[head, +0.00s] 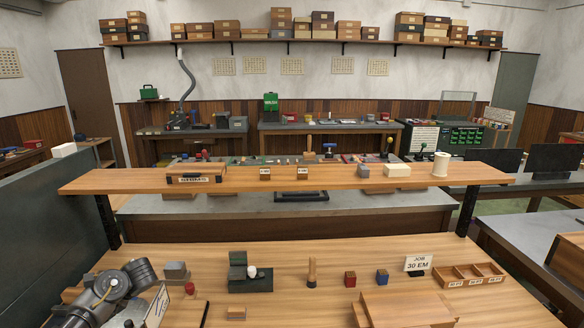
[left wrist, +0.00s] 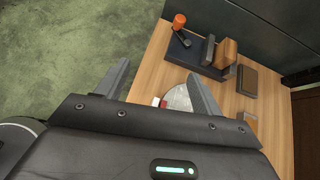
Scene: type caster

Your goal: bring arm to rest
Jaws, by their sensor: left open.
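My left arm (head: 110,290) comes in at the lower left of the head view, bent over the left end of the wooden bench (head: 300,262). Its gripper cannot be made out there. In the left wrist view my left gripper (left wrist: 160,82) is open, its two fingers wide apart with nothing between them. One finger stands against the green floor (left wrist: 75,60), the other in front of the bench edge and a round grey disc (left wrist: 178,98). My right arm and gripper are in neither view.
In the left wrist view a dark tray (left wrist: 184,54) holds an orange-topped tool (left wrist: 179,21) and blocks. On the bench are a green-grey device (head: 250,278), a wooden peg (head: 312,271), a red block (head: 350,279), a job card (head: 419,263) and a compartment tray (head: 470,275). A shelf (head: 330,180) spans behind.

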